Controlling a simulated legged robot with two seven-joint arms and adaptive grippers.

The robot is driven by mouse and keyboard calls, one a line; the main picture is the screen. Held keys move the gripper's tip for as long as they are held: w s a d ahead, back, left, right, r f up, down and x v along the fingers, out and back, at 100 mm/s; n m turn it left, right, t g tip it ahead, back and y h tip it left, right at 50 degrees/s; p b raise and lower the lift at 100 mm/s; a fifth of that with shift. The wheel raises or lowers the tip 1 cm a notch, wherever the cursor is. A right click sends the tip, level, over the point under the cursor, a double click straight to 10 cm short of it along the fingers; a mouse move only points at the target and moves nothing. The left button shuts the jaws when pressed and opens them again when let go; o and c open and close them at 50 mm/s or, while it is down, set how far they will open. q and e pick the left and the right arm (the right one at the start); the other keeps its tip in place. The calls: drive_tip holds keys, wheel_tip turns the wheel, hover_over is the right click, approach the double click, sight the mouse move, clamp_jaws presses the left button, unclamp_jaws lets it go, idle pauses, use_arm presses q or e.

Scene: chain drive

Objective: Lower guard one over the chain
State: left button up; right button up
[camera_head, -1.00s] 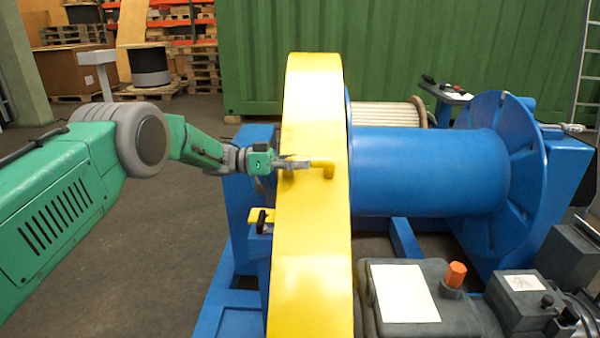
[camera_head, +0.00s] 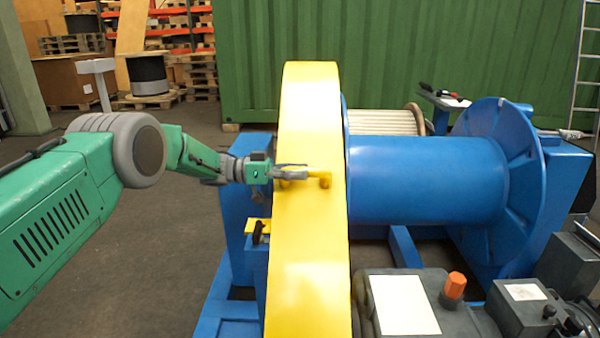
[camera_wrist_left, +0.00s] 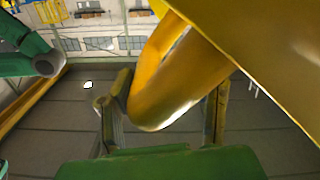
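Guard one is the tall curved yellow guard (camera_head: 310,230), upright at the near end of the blue drum (camera_head: 425,180). A small yellow handle (camera_head: 324,180) stands out from its face, and it shows large in the left wrist view (camera_wrist_left: 165,100). My left gripper (camera_head: 292,172) is at this handle. In the wrist view its fingers stand apart, with the handle between them; a small gap shows beside the right finger (camera_wrist_left: 215,112). Firm contact cannot be made out. The chain is hidden. My right gripper is out of view.
A blue frame (camera_head: 227,325) carries the drum. A dark machine (camera_head: 440,315) with an orange cap (camera_head: 455,286) stands at the front right. A yellow bracket (camera_head: 254,227) sits left of the guard. A green container (camera_head: 400,60) closes the back. The floor at left is clear.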

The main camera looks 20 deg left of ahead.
use_arm(q)
drive_tip(key=shift+a, duration=0.1)
drive_tip(key=shift+s+a, duration=0.1)
drive_tip(key=shift+a, duration=0.25)
drive_tip(key=v, duration=1.1)
drive_tip(key=shift+a, duration=0.1)
